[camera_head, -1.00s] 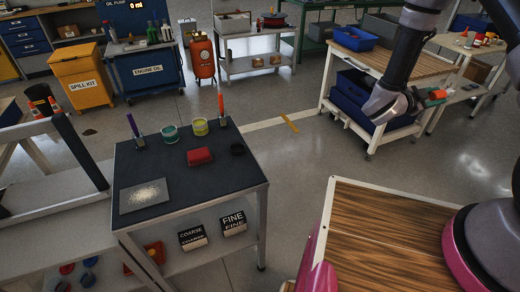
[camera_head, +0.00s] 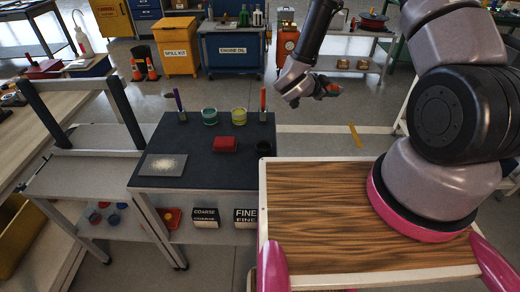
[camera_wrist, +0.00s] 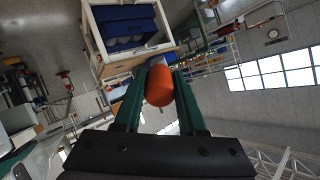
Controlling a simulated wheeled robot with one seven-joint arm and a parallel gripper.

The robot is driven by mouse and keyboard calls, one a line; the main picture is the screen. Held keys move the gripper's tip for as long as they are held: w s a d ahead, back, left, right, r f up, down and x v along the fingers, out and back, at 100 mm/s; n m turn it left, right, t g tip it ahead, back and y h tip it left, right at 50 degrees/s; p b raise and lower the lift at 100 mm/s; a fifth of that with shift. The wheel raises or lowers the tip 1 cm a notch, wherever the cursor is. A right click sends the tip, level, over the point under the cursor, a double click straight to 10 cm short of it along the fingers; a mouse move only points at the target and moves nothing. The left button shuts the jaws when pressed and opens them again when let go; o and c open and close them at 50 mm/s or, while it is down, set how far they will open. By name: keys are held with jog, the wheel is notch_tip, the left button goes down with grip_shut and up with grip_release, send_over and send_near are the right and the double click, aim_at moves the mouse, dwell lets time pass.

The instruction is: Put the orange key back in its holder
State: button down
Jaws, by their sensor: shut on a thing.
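My gripper (camera_wrist: 160,95) is shut on an orange rounded piece, seen end-on between the green fingers in the wrist view; I take it for the orange key (camera_wrist: 159,86). In the head view my gripper (camera_head: 328,88) is small and dark, held out in the air beyond the dark-topped table, with a bit of red-orange at its tip. I cannot make out the key's full shape. An upright orange stick (camera_head: 263,98) stands in a small grey block at that table's back right. A purple stick (camera_head: 178,99) stands in a similar block at the back left. I cannot tell which thing is the key's holder.
A grey frame stands left.

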jog(key=s+a+n+g+y, duration=0.4)
jog(key=s+a+n+y, duration=0.15)
jog(key=a, duration=0.65)
jog(key=s+a+n+g+y, duration=0.4)
jog(key=s+a+y, duration=0.15)
jog(key=a, duration=0.55)
jog(key=shift+h, duration=0.4)
jog(key=f, duration=0.7)
jog(key=s+f, duration=0.1)
jog(key=f, duration=0.2)
jog(key=shift+a+f, duration=0.15)
jog(key=shift+c, duration=2.4)
grip_release()
